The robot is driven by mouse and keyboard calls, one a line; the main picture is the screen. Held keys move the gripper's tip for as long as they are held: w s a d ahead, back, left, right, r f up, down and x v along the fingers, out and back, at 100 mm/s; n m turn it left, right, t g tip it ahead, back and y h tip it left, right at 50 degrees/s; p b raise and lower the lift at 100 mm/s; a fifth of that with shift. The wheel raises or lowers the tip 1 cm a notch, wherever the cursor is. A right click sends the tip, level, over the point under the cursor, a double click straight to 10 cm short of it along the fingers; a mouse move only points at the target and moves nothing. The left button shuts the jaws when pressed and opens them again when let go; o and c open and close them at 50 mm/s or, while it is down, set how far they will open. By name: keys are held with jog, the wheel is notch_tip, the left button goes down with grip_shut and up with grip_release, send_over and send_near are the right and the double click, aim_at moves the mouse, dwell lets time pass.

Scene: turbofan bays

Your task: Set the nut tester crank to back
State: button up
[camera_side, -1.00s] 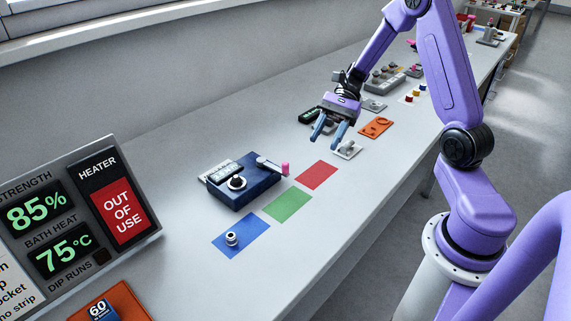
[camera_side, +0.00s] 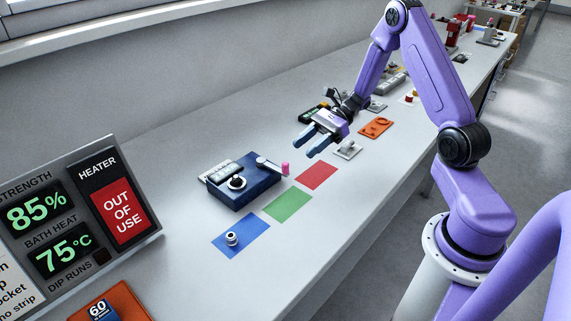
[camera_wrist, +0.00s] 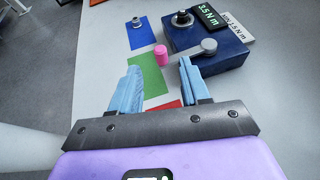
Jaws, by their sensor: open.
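The nut tester is a dark blue box (camera_side: 246,190) on the bench, with a round socket (camera_side: 236,183) on top; it also shows in the wrist view (camera_wrist: 222,55). Its crank is a grey arm (camera_side: 266,163) ending in a pink knob (camera_side: 285,168). In the side view the crank points right, past the box's edge. My gripper (camera_side: 309,144) is open and empty, above the bench to the right of the tester. In the wrist view the pink knob (camera_wrist: 161,52) shows ahead, beyond the gap between my blue fingertips (camera_wrist: 160,66). The fingers are apart from the knob.
Blue (camera_side: 240,235), green (camera_side: 288,205) and red (camera_side: 316,175) mats lie along the tester's front. A metal nut (camera_side: 231,239) stands on the blue mat. A grey fixture (camera_side: 348,149) and an orange plate (camera_side: 376,128) lie to the right. A display panel (camera_side: 82,217) stands left.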

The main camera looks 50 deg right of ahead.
aim_at(286, 163)
jog(key=x, duration=0.8)
jog(key=shift+a+f, duration=0.1)
jog(key=shift+f, duration=0.05)
grip_shut()
